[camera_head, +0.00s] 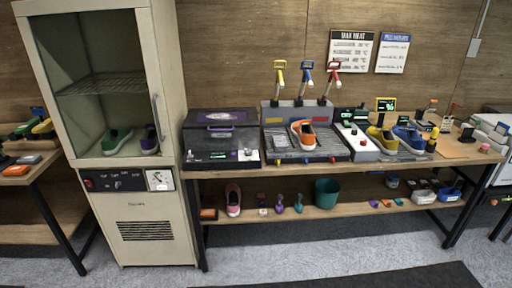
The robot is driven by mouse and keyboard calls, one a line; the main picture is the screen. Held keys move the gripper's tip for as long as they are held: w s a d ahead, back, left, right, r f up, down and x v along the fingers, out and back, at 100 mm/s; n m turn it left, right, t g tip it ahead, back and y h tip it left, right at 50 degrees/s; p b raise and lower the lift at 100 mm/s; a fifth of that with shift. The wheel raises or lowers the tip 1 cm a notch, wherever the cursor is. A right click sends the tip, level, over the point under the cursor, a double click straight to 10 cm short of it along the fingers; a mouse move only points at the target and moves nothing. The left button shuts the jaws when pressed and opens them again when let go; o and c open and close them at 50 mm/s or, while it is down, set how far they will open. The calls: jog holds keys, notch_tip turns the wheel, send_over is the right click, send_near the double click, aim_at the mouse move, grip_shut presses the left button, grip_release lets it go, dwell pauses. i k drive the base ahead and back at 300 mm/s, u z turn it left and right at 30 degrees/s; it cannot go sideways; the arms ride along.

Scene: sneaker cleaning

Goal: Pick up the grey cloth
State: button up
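I cannot pick out a grey cloth for certain. A small flat grey patch (281,142) lies left of the orange sneaker (303,135) on the workbench, but it is too small to tell whether it is cloth. My gripper is not in view.
The long workbench (340,168) carries a dark case (208,130), brush stands, and yellow and blue shoes (408,137). Its lower shelf holds a pink shoe (233,199) and a teal bucket (326,193). A tall cabinet (138,225) stands left.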

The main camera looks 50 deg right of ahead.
aim_at(280, 143)
jog(key=u, duration=0.65)
jog(key=i, duration=1.5)
jog(key=z, duration=4.45)
jog(key=i, duration=0.15)
jog(key=u, duration=2.5)
